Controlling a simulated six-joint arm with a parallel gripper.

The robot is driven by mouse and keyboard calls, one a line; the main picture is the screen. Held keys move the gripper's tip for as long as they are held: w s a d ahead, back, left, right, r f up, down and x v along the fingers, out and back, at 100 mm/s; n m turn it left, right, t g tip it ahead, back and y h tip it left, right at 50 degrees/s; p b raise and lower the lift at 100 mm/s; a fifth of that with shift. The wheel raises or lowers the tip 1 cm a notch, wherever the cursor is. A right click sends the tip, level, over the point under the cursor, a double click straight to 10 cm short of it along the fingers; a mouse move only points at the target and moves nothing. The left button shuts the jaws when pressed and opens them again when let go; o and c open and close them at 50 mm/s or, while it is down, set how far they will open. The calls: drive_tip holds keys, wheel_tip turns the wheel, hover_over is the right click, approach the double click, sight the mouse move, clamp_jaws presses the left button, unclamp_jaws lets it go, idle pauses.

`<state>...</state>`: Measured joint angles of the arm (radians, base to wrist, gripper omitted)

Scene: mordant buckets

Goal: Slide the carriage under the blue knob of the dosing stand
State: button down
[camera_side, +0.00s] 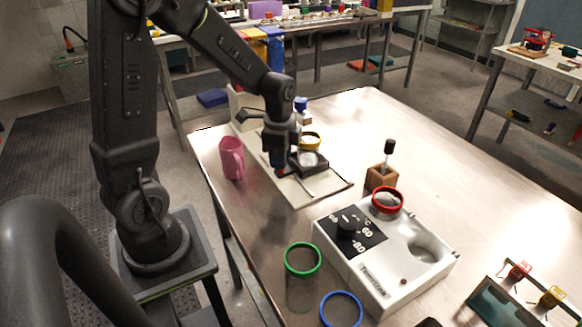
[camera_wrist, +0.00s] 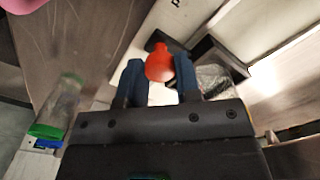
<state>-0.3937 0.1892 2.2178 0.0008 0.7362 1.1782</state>
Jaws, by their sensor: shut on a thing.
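The dosing stand has a white base plate (camera_side: 312,194) and an upright white body (camera_side: 241,101), partly hidden behind my arm. Its blue knob (camera_side: 301,103) shows beyond my wrist. The dark carriage (camera_side: 309,168) sits on the base plate and bears a clear bucket with a yellow rim (camera_side: 311,135). In the side view the carriage shows below and slightly right of the blue knob; exact alignment cannot be told. My gripper (camera_side: 281,168) is shut on a red-orange handle (camera_wrist: 159,64), held between its blue fingers beside the dark carriage (camera_wrist: 214,52).
A pink mug (camera_side: 231,158) stands left of the stand. A white heater unit (camera_side: 390,285) with a red-rimmed bucket (camera_side: 386,201) is at the front right. Green-rimmed (camera_side: 302,260) and blue-rimmed (camera_side: 341,310) buckets stand near the front edge. A wooden block (camera_side: 380,178) holds a black-topped tool.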

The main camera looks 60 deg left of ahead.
drive_tip(key=a, duration=0.4)
drive_tip(key=shift+a, duration=0.1)
drive_tip(key=c, duration=0.8)
unclamp_jaws()
drive_tip(key=shift+r, duration=0.1)
wheel_tip(320, 180, up, 14)
drive_tip(key=shift+f, duration=0.15)
